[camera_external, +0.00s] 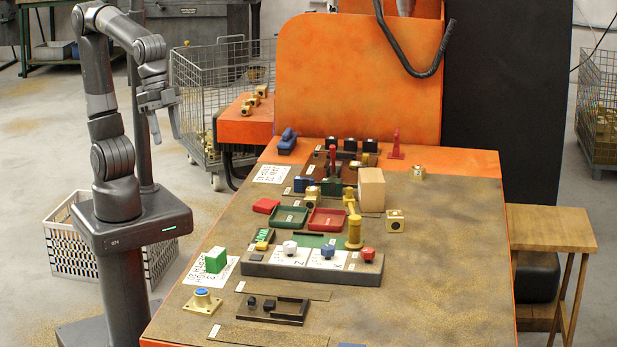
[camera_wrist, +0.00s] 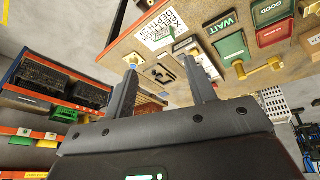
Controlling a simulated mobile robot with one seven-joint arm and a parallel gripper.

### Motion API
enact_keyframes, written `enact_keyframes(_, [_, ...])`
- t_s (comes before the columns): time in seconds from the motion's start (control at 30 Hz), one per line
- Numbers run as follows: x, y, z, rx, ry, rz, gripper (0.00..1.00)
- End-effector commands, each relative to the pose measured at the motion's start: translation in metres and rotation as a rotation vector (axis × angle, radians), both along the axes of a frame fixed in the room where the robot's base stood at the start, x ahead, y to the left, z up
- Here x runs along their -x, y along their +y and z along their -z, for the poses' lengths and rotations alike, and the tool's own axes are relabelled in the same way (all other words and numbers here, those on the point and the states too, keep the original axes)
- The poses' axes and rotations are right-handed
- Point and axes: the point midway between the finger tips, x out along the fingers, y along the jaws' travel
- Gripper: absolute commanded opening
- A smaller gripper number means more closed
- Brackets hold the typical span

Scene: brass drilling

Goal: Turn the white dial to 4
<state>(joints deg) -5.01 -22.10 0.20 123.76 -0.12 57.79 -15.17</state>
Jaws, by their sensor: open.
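The white dial (camera_external: 290,247) is the left one of three knobs on a low dark panel (camera_external: 262,270) on the table. A blue dial (camera_external: 327,251) and a red dial (camera_external: 368,253) stand to its right. White plates with markings lie under the dials; the numbers are too small to read. My gripper (camera_external: 166,139) is open and empty, raised off the table's left side, far up and left of the white dial. In the wrist view my gripper (camera_wrist: 160,66) shows two spread fingers with nothing between them. I cannot make out the white dial there.
A green block (camera_external: 216,260) and a blue-topped yellow button (camera_external: 202,300) sit left of the panel. Green (camera_external: 290,217) and red (camera_external: 327,219) trays, a brass post (camera_external: 354,232) and a cardboard box (camera_external: 371,190) stand behind it. The table's front right is clear.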

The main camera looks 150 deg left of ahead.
Motion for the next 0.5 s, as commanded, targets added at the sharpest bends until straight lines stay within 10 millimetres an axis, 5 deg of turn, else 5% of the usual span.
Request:
enact_keyframes(0.27, [-0.088,0.038,-0.003,0.071,0.094,-0.249,0.51])
enact_keyframes(0.5, [-0.159,0.078,0.016,0.121,0.167,-0.466,0.51])
